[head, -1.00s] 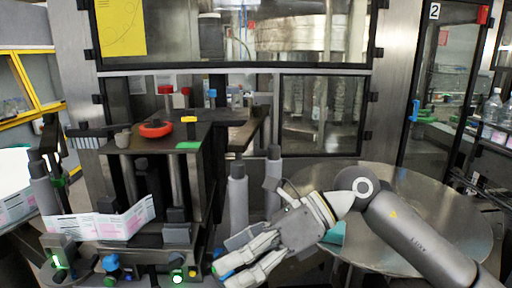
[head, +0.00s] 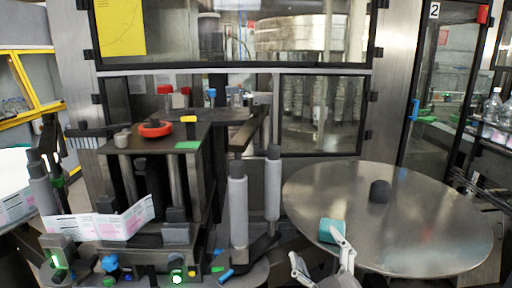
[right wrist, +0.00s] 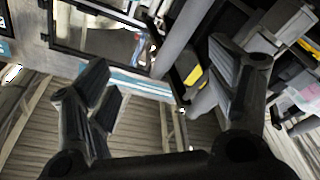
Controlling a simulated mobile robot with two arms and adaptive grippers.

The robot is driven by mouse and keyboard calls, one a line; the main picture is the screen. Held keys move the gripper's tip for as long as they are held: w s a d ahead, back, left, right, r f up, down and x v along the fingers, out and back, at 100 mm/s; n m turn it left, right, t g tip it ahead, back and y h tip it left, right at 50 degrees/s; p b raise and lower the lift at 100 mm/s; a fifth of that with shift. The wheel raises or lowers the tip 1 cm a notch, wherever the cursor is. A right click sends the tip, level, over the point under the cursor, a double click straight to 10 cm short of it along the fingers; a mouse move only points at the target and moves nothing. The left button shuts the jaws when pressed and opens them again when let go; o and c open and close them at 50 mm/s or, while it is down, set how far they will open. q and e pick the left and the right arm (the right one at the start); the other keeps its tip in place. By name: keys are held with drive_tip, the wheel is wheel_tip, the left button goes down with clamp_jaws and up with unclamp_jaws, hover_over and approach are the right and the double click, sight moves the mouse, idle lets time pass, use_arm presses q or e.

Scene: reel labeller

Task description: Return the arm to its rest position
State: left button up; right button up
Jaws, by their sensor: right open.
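My right gripper (head: 322,262) is at the bottom of the head view, low in front of the round steel table. Its two fingers are spread apart. In the right wrist view the open right gripper (right wrist: 165,90) has nothing between its dark fingers, with the plank-like floor and machine parts behind them. Most of my right arm is below the head view's edge. My left gripper is not in view.
The round steel table (head: 420,235) carries a dark knob (head: 380,191) and a teal block (head: 332,231) near its front edge. Left of it stand grey rollers (head: 238,205) and the labeller with a printed label strip (head: 100,222). A glass-windowed cabinet (head: 320,115) stands behind.

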drive_tip(key=s+d+f+m+g+h, duration=0.1)
drive_tip(key=s+d+f+m+g, duration=0.1)
drive_tip(key=f, duration=0.4)
drive_tip(key=s+d+f+m+g+h, duration=0.2)
drive_tip(key=s+f+g, duration=0.1)
drive_tip(key=f, duration=0.3)
drive_tip(key=s+d+f+m+g, duration=0.2)
drive_tip(key=s+f+g, duration=0.3)
drive_tip(key=s+f, duration=0.45)
drive_tip(key=s+d+f+m+g, duration=0.15)
drive_tip(key=s+f+g, duration=0.4)
drive_tip(key=s, duration=0.75)
wheel_tip(320, 180, down, 29)
drive_tip(key=s+g, duration=0.2)
drive_tip(key=s, duration=0.1)
drive_tip(key=s+d+f, duration=0.3)
drive_tip(key=s+f, duration=1.1)
drive_tip(key=s, duration=0.1)
drive_tip(key=shift+s+f+g, duration=0.3)
drive_tip(key=shift+s+g, duration=0.05)
drive_tip(key=shift+g, duration=0.1)
drive_tip(key=shift+s, duration=0.1)
